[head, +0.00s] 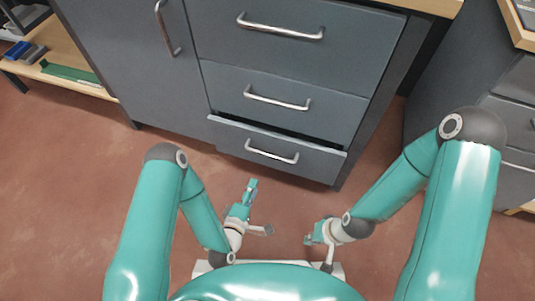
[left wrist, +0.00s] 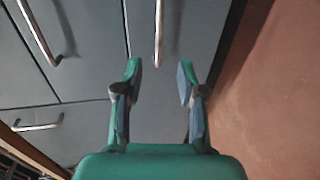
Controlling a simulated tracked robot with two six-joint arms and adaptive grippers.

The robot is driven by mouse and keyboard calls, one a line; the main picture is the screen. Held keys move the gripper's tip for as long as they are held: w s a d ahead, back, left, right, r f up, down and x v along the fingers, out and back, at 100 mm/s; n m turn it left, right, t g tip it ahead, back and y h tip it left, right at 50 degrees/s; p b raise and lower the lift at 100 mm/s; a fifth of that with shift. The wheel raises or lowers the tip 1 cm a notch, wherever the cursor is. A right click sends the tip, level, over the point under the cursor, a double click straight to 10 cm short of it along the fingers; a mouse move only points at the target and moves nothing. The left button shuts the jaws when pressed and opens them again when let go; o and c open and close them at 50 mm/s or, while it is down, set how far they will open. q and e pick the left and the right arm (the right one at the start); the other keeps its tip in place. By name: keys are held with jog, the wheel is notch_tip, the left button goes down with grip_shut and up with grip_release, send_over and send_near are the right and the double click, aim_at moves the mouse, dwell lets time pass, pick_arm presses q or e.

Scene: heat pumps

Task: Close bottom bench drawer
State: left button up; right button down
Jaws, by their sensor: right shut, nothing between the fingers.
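The bottom bench drawer (head: 230,140) is grey and stands slightly open in the head view, with a dark gap above its front. Its metal bar handle (head: 272,151) faces me. The handle (left wrist: 158,35) also shows in the left wrist view, beyond the fingertips. My left gripper (head: 253,184) is below and in front of the drawer, apart from it. Its two fingers (left wrist: 160,70) are spread with nothing between them. My right gripper (head: 307,239) is lower and to the right, shut and empty, away from the drawer.
The middle drawer (head: 330,108) and top drawer (head: 350,40) look closed. A cabinet door (head: 120,50) is left of them. Another grey cabinet (head: 440,90) stands at right. A low wooden shelf (head: 65,55) is at far left. Reddish floor (head: 60,200) is clear around me.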

aim_at(268, 155)
pick_arm(q)
jog(key=shift+b+x, duration=2.35)
jog(key=shift+x, duration=5.7)
jog(key=shift+r, duration=0.1)
grip_shut()
